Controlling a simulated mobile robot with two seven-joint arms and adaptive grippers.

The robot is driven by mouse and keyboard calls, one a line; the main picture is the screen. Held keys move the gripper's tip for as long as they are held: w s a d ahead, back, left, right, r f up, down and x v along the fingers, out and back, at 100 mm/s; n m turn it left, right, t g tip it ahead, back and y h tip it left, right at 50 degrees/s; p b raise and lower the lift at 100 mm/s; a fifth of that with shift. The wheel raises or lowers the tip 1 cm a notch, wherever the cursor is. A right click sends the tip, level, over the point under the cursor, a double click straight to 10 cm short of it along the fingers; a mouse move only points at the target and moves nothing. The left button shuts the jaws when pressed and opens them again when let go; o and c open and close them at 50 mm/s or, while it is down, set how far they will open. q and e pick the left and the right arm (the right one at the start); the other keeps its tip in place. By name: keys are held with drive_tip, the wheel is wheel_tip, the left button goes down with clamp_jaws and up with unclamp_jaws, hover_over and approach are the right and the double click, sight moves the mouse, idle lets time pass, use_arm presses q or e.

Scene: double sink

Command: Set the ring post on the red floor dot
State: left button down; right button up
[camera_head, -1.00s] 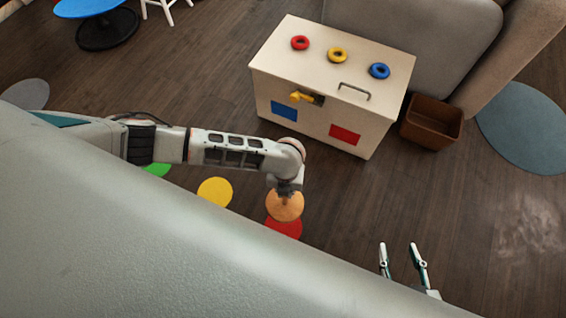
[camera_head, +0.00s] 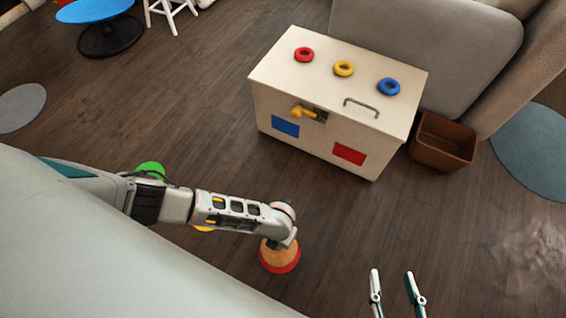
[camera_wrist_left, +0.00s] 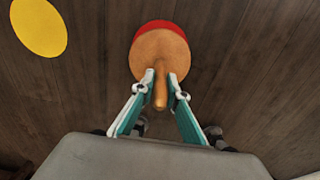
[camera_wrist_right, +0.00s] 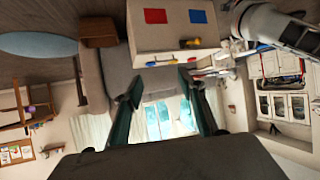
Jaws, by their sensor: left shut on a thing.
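The ring post (camera_head: 277,250) has a round wooden base and an upright peg. My left gripper (camera_wrist_left: 161,82) is shut on the peg, its fingers on either side of it in the left wrist view. The base overlaps the red floor dot (camera_head: 281,269). A red rim shows around its lower edge in the head view, and a red crescent shows past its far edge in the left wrist view. I cannot tell whether the base touches the floor. My left fingertips are hidden in the head view. My right gripper (camera_head: 393,276) is open and empty.
A cream chest (camera_head: 330,80) bears red, yellow and blue rings, with a brown bin (camera_head: 442,142) beside it. A green dot (camera_head: 150,169) and a partly hidden yellow dot (camera_head: 204,228) lie left. Open floor separates the post and chest.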

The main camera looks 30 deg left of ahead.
sight(281, 258)
use_arm(q)
drive_tip(key=shift+s+f, duration=0.25)
drive_tip(key=shift+f, duration=0.8)
drive_tip(key=shift+w+f+b, duration=0.3)
drive_tip(key=shift+b, duration=0.1)
drive_tip(key=f, duration=0.1)
drive_tip(key=f+b, duration=0.2)
drive_tip(key=f, duration=0.1)
drive_tip(key=shift+s, duration=0.3)
drive_tip(key=shift+w+f, duration=0.15)
drive_tip(key=shift+f, duration=0.05)
drive_tip(key=shift+w+r, duration=0.25)
drive_tip(key=shift+f, duration=0.2)
drive_tip(key=c, duration=2)
unclamp_jaws()
use_arm(e)
drive_tip(key=a+m, duration=0.1)
drive_tip(key=a+r+m+y, duration=0.1)
drive_tip(key=a, duration=0.1)
drive_tip(key=shift+w+a, duration=0.1)
drive_tip(key=shift+w, duration=0.1)
drive_tip(key=shift+r, duration=0.15)
